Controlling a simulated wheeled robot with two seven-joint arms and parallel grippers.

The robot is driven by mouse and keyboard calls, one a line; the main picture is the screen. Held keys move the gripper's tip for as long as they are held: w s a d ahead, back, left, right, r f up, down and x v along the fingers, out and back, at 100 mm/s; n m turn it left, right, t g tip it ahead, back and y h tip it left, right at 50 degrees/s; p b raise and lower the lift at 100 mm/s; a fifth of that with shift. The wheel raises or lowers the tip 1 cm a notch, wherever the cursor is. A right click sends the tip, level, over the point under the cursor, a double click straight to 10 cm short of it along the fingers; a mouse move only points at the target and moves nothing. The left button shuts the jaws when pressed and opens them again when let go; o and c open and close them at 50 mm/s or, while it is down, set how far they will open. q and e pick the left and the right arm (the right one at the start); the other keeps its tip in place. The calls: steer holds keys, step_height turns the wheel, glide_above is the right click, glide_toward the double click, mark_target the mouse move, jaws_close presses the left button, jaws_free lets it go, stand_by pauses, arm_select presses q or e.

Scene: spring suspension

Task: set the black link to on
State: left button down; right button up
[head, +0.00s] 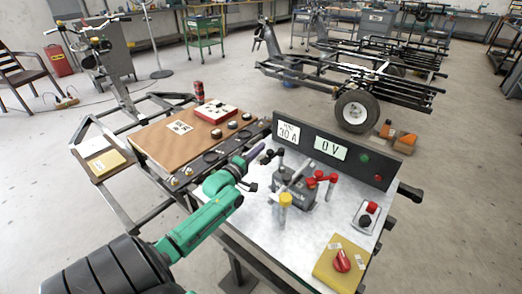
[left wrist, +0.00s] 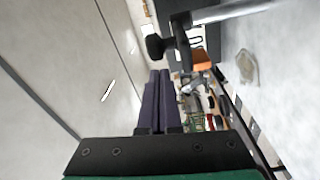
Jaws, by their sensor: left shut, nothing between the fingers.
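My left gripper (head: 259,150) reaches in from the left over the metal-topped bench, with its dark purple fingers together and empty. In the left wrist view the fingers (left wrist: 159,76) lie side by side. A grey device (head: 293,188) on the bench carries black-ended, red-ended and yellow-topped parts. A black knob (head: 280,152) on it, which looks like the black link, is just right of my fingertips. In the left wrist view a black knob (left wrist: 155,46) on a grey rod is just beyond the fingertips, apparently apart from them. My right gripper is not in view.
A black panel (head: 345,165) behind the device shows "30 A" and "0 V". A red and black button box (head: 367,216) and a yellow box with a red knob (head: 341,262) sit at the right. A brown board (head: 155,138) with knobs adjoins at the left.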

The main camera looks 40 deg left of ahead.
mark_target(265, 160)
arm_select(q)
steer(key=shift+s+d, duration=0.2)
steer(key=shift+d, duration=0.4)
steer(key=p, duration=0.1)
steer(key=d+p, duration=0.2)
steer(key=shift+s+r, duration=0.25)
steer(key=shift+d+f, duration=0.1)
steer(key=shift+f, duration=0.2)
